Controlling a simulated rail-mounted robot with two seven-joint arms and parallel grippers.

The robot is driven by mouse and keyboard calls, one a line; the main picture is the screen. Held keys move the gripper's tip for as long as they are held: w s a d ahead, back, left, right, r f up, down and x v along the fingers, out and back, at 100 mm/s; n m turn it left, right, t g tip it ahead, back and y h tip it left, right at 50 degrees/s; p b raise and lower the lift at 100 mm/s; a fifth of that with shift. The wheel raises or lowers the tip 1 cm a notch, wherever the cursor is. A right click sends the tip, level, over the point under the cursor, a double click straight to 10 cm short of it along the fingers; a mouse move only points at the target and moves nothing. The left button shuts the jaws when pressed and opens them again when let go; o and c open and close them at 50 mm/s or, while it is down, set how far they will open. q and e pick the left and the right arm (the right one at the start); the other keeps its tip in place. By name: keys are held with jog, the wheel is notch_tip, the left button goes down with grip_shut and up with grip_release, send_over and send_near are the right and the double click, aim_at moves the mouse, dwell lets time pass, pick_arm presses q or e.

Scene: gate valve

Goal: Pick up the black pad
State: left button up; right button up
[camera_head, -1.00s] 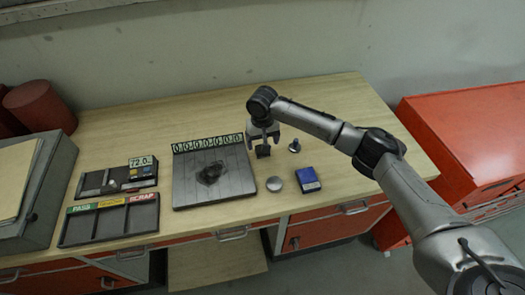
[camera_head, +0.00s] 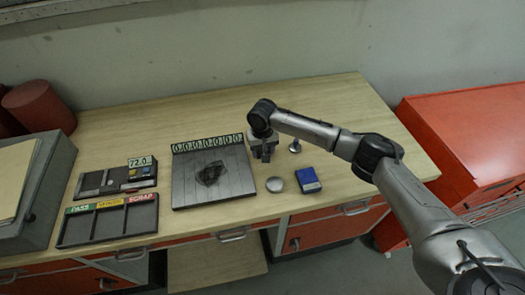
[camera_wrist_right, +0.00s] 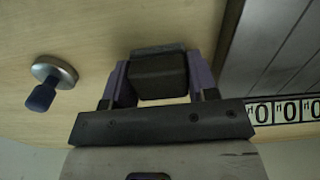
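The black pad (camera_wrist_right: 158,76) is a small dark block with a grey strip along its far edge in the right wrist view. My right gripper (camera_wrist_right: 159,80) has one finger on each side of it, with no clear gap showing. Whether the fingers press on the pad is hard to tell. In the head view my right gripper (camera_head: 263,152) is low over the bench, right of the grey plate, and mostly hides the pad. My left gripper is not in view.
A small knobbed metal piece (camera_head: 294,146) stands close to the right of the gripper. A silver disc (camera_head: 275,184) and a blue box (camera_head: 308,180) lie in front. The grey plate (camera_head: 235,185) is on the left, with labelled trays (camera_head: 108,220) beyond. The back of the bench is clear.

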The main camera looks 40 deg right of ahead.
jog(key=c, duration=0.4)
jog(key=shift+r, duration=0.1)
jog(key=shift+r, duration=0.5)
jog(key=r, duration=0.3)
jog(key=shift+s+d+r+p, duration=0.2)
jog(key=shift+s+d+p, duration=0.05)
jog(key=shift+p, duration=0.15)
jog(key=s+d+r, duration=0.1)
jog(key=s+r, duration=0.1)
jog(key=s, duration=0.1)
jog(key=s+d+r, duration=0.2)
jog(key=s, duration=0.1)
jog(key=s+d+r+p, duration=0.1)
jog(key=s+d+r, duration=0.1)
jog(key=s, duration=0.1)
jog(key=shift+s+d+r, duration=0.2)
jog(key=shift+s, duration=0.05)
